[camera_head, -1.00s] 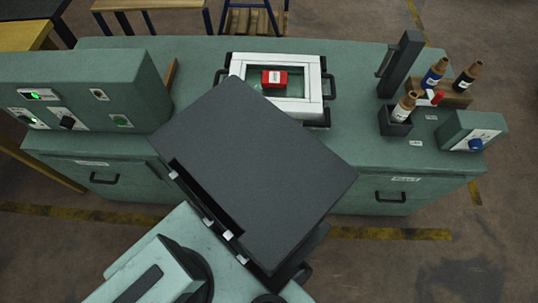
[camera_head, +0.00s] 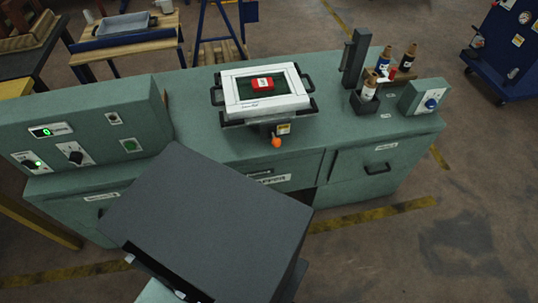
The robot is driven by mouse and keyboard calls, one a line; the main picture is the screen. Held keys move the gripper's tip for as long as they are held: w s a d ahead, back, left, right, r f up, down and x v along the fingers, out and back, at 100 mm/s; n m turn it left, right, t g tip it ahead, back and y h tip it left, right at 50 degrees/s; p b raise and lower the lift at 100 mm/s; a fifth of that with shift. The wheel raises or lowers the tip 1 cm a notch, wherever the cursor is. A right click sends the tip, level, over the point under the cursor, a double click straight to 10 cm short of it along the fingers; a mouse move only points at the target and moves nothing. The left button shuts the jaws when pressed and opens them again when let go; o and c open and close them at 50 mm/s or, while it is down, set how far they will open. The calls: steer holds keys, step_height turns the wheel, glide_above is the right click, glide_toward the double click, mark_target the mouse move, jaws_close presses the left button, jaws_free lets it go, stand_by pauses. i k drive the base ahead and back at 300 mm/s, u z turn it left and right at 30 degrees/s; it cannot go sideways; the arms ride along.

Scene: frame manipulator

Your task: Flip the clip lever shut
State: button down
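A white frame (camera_head: 300,101) with black side handles sits on the green bench, around a dark green inner field. A small red block (camera_head: 263,84) with a white label lies in that field. At the frame's front edge is a dark clip with a yellowish label (camera_head: 283,129). An orange knob (camera_head: 276,142), apparently the end of the clip lever, sticks out toward me below it. The lever's exact angle is too small to tell. My gripper is not in view.
A green control box (camera_head: 85,135) stands at the bench's left. Several bottles, a dark upright post (camera_head: 355,58) and a small box with a blue knob (camera_head: 430,103) stand at the right. A large dark grey part of my body covers the lower middle.

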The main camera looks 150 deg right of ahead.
mark_target(277, 142)
steer(key=z, duration=5.7)
steer(key=k, duration=0.95)
steer(key=i, duration=1.45)
steer(key=u, duration=0.1)
